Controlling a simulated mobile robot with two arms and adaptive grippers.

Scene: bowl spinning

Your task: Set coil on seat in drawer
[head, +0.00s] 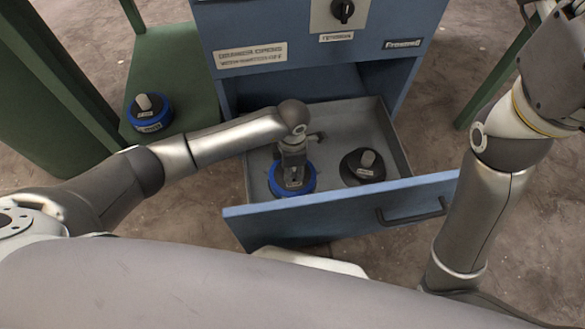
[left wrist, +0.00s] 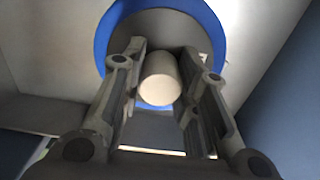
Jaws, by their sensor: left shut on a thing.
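A coil with a blue rim and dark top (head: 292,190) is inside the open drawer (head: 330,120), at its front left. My left gripper (head: 292,172) is above it, pointing down and shut on its knob. In the left wrist view the pale knob (left wrist: 160,78) is between the two fingers, with the coil's blue rim (left wrist: 214,22) around it. The coil's underside is hidden, so I cannot tell whether it touches the drawer floor or a seat. No seat is clearly visible. My right gripper is out of view.
A dark round piece with a grey knob (head: 362,165) sits in the drawer to the right. Another blue-rimmed coil (head: 149,112) stands on the green surface (head: 172,55) at the left. The drawer's blue front (head: 340,208) and the cabinet (head: 315,40) bound the space.

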